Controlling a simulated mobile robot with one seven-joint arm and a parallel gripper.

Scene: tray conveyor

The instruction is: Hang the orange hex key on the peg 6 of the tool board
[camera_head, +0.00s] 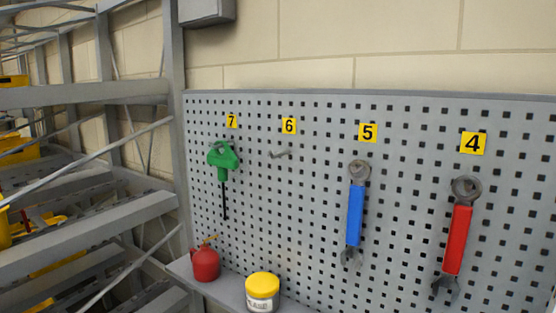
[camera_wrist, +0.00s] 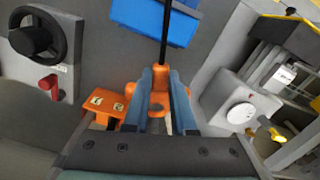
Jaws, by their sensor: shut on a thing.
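The orange hex key (camera_wrist: 168,88) is in the wrist view, with its orange handle between the fingers of my gripper (camera_wrist: 167,78). Its thin black shaft points to the top of that view. The fingers hide part of the handle. In the head view, peg 6 (camera_head: 281,154) is a bare grey peg on the tool board (camera_head: 315,210), below the yellow label 6 (camera_head: 289,125). Neither my gripper nor the orange key shows in the head view, so their distance from the peg cannot be told.
A green hex key (camera_head: 223,157) hangs under label 7, left of peg 6. A blue wrench (camera_head: 355,215) hangs under 5 and a red wrench (camera_head: 459,240) under 4. A red oil can (camera_head: 205,265) and yellow-lidded jar (camera_head: 262,290) stand on the ledge below.

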